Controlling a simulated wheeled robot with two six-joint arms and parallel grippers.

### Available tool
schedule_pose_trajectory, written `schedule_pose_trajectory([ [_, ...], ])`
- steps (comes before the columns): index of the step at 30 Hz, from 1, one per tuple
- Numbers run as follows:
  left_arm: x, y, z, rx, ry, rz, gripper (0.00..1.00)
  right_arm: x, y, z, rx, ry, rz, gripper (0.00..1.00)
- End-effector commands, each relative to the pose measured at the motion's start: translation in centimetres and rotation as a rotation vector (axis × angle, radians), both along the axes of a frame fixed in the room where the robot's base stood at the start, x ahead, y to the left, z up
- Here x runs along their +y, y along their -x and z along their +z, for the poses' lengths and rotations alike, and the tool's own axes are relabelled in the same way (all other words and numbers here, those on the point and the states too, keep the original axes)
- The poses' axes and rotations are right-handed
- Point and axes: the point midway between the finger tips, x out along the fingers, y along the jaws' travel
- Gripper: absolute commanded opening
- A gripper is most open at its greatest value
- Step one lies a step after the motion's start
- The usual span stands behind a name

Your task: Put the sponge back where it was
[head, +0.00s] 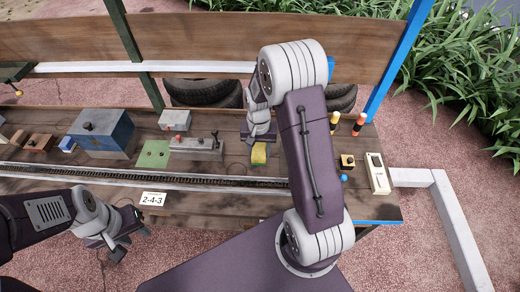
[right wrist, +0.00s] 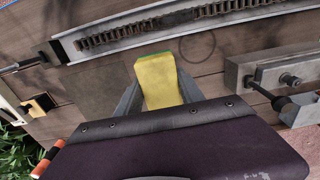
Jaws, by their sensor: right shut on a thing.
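The sponge (head: 259,154) is a yellow block with a green layer, over the middle of the wooden cart top. My right gripper (head: 260,141) reaches down from above and is shut on it. In the right wrist view the sponge (right wrist: 158,82) sits between the two grey fingers (right wrist: 158,98), its end poking out toward the toothed rail. I cannot tell whether it touches the wood. My left gripper (head: 122,245) hangs off the cart's front edge at the lower left, empty, with its fingers apart.
A toothed rail (head: 150,178) runs along the cart top (head: 190,203). A blue-grey box (head: 102,133), a green plate (head: 154,153) and a grey valve block (head: 196,149) stand left of the sponge. A white device (head: 377,174) stands at right. A thin ring outline (right wrist: 197,46) lies on the wood.

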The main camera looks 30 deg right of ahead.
Motion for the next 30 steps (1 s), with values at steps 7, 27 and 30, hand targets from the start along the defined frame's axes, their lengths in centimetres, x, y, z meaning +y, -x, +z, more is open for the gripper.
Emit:
schedule_pose_trajectory([
  [7, 0.0, 0.0, 0.8, 0.0, 0.0, 0.0, 0.36, -3.2, -5.2, -3.6, 0.0, 0.0, -0.001, 0.12],
  [27, 0.0, 0.0, 1.4, 0.0, 0.0, 0.0, 0.36, -3.8, -6.3, -8.4, -0.001, 0.001, 0.001, 0.12],
  [30, 0.0, 0.0, 1.3, 0.0, 0.0, 0.0, 0.36, -3.8, -6.3, -8.5, -0.001, 0.001, 0.001, 0.12],
])
